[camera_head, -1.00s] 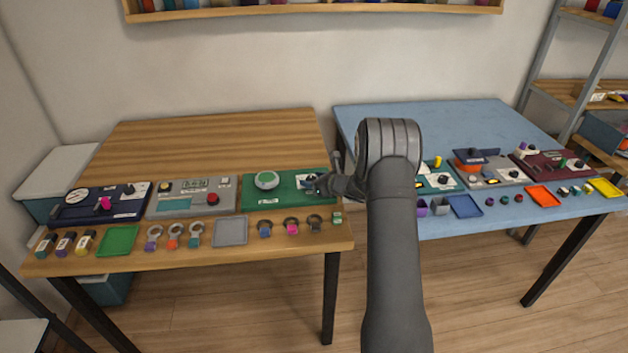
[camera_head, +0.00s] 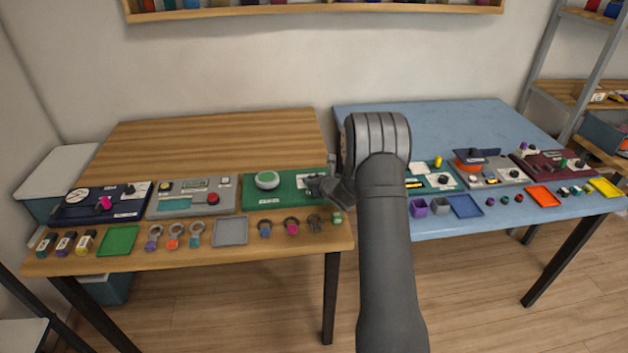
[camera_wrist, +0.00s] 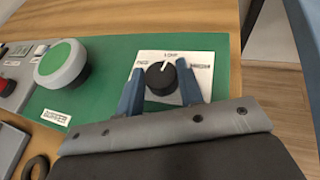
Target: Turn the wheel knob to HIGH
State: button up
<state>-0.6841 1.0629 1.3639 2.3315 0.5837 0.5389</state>
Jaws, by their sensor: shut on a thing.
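A black round knob (camera_wrist: 161,78) with a white pointer line sits on a white label plate (camera_wrist: 203,66) on the green panel (camera_wrist: 112,60). The pointer is nearly at the top label, leaning slightly right. Small labels stand at the left, top and right of the knob, too blurred to read surely. My gripper (camera_wrist: 160,88) has its two blue fingers on either side of the knob and is shut on it. In the head view my gripper (camera_head: 316,187) is over the right end of the green panel (camera_head: 283,192) and hides the knob.
A large green round button (camera_wrist: 61,63) is left of the knob, with a red button (camera_wrist: 5,86) beyond it. The wooden table's back half (camera_head: 215,132) is clear. A blue table (camera_head: 430,120) stands to the right.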

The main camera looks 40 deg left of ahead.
jog(key=shift+a+r+m+t+h, duration=0.1)
jog(key=shift+m+t+h, duration=0.4)
jog(key=shift+m+t, duration=0.3)
jog(key=o, duration=1)
jog(key=v, duration=1.7)
jog(key=shift+s, duration=0.15)
jog(key=shift+r, duration=0.1)
